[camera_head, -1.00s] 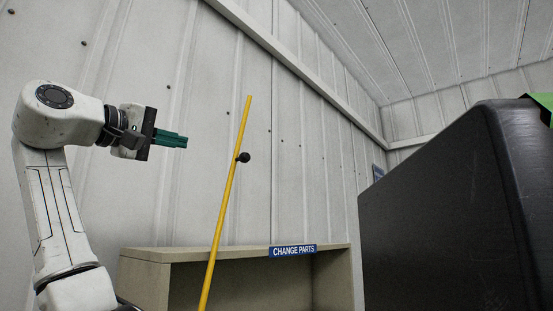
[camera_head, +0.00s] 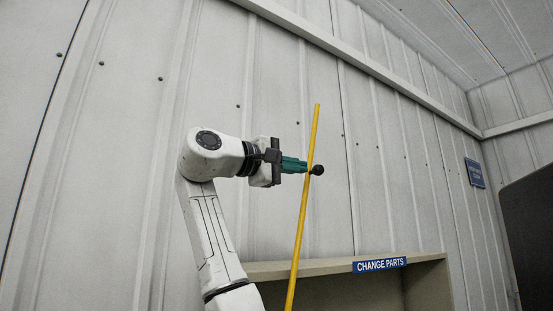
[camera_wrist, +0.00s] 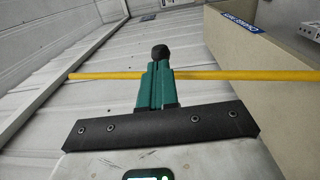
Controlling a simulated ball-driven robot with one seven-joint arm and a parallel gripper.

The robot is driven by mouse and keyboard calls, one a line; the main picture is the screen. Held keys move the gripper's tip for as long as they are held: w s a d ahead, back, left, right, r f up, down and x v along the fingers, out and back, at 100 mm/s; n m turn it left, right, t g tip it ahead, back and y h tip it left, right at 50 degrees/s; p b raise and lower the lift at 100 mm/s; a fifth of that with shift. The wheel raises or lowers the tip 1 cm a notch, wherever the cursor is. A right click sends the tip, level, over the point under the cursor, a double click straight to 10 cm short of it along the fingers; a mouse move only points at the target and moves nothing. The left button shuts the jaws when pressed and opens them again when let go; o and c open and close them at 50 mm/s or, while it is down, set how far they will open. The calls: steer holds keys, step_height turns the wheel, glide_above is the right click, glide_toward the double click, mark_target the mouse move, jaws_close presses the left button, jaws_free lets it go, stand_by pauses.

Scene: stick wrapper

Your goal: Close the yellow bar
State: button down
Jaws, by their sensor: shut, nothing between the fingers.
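The yellow bar (camera_head: 301,215) stands slightly tilted in the head view, its upper end leaning right. The bar's lower end is out of view.
A beige shelf unit (camera_head: 430,268) with a blue "CHANGE PARTS" sign (camera_head: 379,264) stands low behind the bar. A ribbed white wall (camera_head: 130,150) fills the background. A dark panel (camera_head: 530,225) stands at the far right, with open space between it and the bar.

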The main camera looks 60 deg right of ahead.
steer(key=shift+x, duration=1.1)
